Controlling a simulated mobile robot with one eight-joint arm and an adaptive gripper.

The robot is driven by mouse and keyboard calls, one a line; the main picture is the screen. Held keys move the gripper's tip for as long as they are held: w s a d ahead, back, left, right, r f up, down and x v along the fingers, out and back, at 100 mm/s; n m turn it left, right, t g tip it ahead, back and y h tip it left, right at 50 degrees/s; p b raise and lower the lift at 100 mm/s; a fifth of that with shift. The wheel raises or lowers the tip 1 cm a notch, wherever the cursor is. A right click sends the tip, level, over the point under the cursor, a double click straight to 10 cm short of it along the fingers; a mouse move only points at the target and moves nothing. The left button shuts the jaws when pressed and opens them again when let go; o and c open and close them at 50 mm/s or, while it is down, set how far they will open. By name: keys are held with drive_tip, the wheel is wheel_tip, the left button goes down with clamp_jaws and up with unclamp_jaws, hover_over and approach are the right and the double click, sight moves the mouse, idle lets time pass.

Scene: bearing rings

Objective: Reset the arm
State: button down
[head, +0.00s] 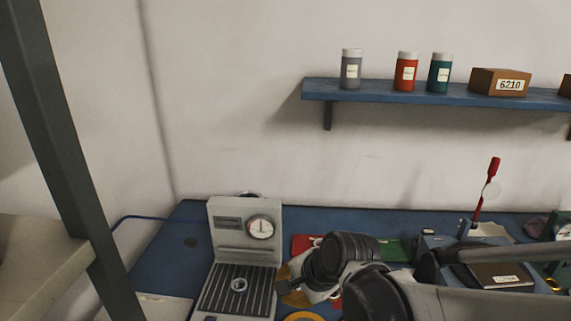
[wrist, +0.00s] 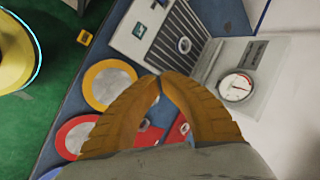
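My arm reaches in from the right over the blue bench (head: 160,262) in the head view. My gripper (wrist: 161,78) shows in the wrist view as two brown ridged fingers whose tips come together, with nothing seen held between them. In the head view my gripper is mostly hidden by dark arm joints, just right of the grey machine (head: 243,228). This machine has a round dial and a ribbed plate with a small metal ring (head: 239,285); it also shows in the wrist view (wrist: 255,75).
Red (wrist: 75,135) and yellow (wrist: 108,85) round-rimmed dishes lie on the bench near my fingers. A blue shelf (head: 430,92) holds bottles and a box labelled 6210 (head: 499,82). A dark post (head: 70,160) stands at left. A red-topped stick (head: 488,185) rises at right.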

drive_tip(key=s+d+r+n+t+h, duration=0.1)
drive_tip(key=s+d+r+n+h, duration=0.1)
drive_tip(key=s+d, duration=0.4)
drive_tip(key=s+d+r+n+t+h, duration=0.1)
drive_tip(key=s+d+r+n, duration=0.3)
drive_tip(key=d, duration=0.9)
drive_tip(key=s+n+h, duration=0.1)
drive_tip(key=n, duration=0.2)
drive_tip(key=shift+s+d+n+h, duration=0.25)
drive_tip(key=shift+s+n+h, duration=0.05)
drive_tip(key=shift+s+h, duration=0.1)
drive_tip(key=shift+w, duration=0.1)
idle(1.0)
